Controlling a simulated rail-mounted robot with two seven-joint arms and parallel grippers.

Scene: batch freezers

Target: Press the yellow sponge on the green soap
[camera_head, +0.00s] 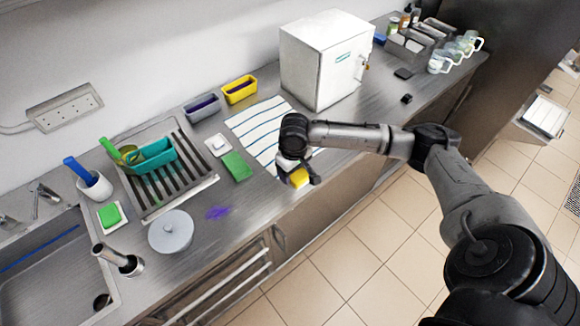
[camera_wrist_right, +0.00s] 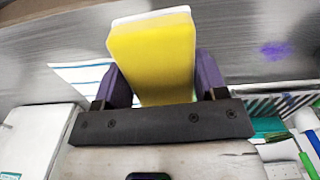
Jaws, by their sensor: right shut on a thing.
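The yellow sponge (camera_head: 299,177) is held between the fingers of my right gripper (camera_head: 300,170), in the air near the counter's front edge. In the right wrist view, the yellow sponge (camera_wrist_right: 152,58) has a pale layer along its far edge, with the purple fingers of my right gripper (camera_wrist_right: 154,82) on both sides. The green soap (camera_head: 110,214) appears to be the green block on a small white dish, beside the sink at the left. It is well to the left of my right gripper. My left gripper is not in view.
A flat green pad (camera_head: 237,166) and a white dish (camera_head: 217,145) lie left of the striped towel (camera_head: 257,128). A drying rack (camera_head: 170,190), a grey lidded pot (camera_head: 170,231) and a white cup (camera_head: 95,185) stand nearer the soap. A purple smear (camera_head: 217,212) marks bare counter.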

